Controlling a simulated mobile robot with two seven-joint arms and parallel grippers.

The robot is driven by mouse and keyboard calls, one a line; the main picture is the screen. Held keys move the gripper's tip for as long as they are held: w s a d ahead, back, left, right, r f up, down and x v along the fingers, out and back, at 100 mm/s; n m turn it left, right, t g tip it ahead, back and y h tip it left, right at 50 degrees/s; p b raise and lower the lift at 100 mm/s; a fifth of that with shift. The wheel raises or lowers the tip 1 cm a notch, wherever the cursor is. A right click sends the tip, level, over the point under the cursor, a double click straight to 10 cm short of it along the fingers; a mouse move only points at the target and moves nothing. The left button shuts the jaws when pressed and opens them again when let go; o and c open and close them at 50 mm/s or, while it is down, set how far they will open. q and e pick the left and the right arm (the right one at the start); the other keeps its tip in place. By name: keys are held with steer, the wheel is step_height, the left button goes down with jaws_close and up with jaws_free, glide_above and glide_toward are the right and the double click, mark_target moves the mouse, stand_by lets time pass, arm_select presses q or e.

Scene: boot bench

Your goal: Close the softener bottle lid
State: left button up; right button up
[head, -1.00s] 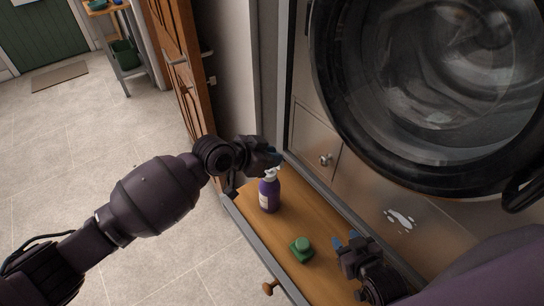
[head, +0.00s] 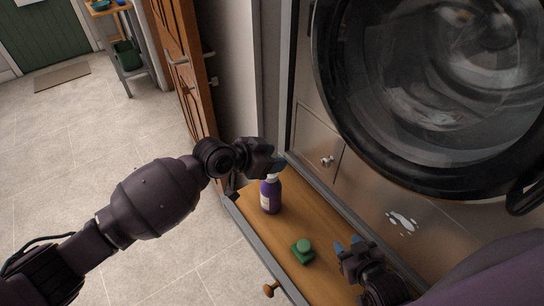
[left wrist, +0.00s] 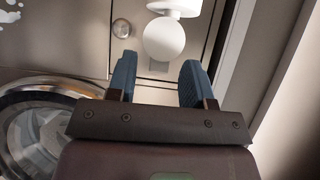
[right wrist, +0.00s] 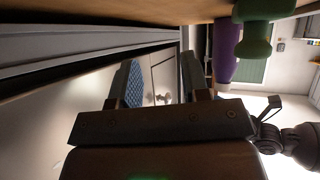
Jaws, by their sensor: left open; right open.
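The softener bottle (head: 270,196) is purple with a pale label and a white top. It stands upright at the far end of the wooden surface. In the left wrist view its white round lid (left wrist: 165,39) hangs beside the white neck (left wrist: 176,6) and looks open. My left gripper (head: 277,166) is open just above the bottle top and partly hides it. In the left wrist view the lid is just beyond the gap between the fingertips; contact cannot be told. My right gripper (head: 347,247) is open and empty near the front. The bottle also shows in the right wrist view (right wrist: 227,50).
A green object with a knob-like top (head: 302,252) stands on the wooden surface (head: 290,217) between the bottle and my right gripper. A large round glass door (head: 430,90) overhangs the right side. A grey rim (head: 255,235) edges the surface.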

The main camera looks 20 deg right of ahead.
arm_select(q)
steer(key=v, duration=1.1)
